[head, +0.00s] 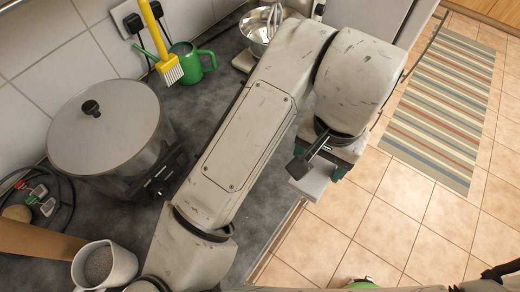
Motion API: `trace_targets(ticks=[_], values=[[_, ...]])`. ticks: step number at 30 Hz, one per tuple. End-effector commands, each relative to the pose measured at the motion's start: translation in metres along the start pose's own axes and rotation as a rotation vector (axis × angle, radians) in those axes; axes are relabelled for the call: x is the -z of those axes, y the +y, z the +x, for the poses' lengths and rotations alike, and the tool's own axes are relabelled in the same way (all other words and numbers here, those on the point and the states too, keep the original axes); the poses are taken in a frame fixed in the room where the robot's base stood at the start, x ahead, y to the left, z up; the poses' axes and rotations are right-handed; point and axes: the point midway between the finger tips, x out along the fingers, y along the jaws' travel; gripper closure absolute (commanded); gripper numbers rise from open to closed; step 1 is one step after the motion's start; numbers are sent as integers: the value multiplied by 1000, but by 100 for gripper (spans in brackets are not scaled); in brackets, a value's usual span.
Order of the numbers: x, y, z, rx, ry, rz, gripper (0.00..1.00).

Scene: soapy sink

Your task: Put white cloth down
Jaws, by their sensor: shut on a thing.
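My gripper (318,168) hangs at the end of my arm in the right half of the head view, beyond the counter's edge and over the tiled floor. It is shut on a small pale, flat-sided thing, which I take to be the white cloth (312,187). The cloth shows just below the dark finger and is held in the air. Part of it is hidden by the gripper, and its full shape cannot be made out.
On the dark counter (215,112) stand a large lidded pot (110,125), a green mug (192,62), a mixer bowl (258,30) and a white mug (104,264). A yellow brush (160,45) is near the wall. A striped rug (440,110) lies on the open floor.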

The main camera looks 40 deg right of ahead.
Motion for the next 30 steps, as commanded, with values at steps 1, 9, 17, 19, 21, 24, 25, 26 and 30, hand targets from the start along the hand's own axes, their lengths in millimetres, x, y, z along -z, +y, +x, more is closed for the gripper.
trace_targets(ticks=[1, 9, 17, 19, 21, 24, 25, 26, 30], values=[[1, -12, 4, -3, -4, -9, 79], [10, -72, 30, 0, -5, -6, 79], [16, -104, 73, -1, -3, -3, 79], [17, -109, 79, -2, -1, -1, 79], [18, -112, 83, -1, -1, -1, 79], [18, -117, 89, 0, -1, -2, 79], [18, -120, 92, 0, -3, -2, 79], [18, -118, 95, -2, -2, -1, 79], [18, -118, 113, -1, -2, -2, 79]])
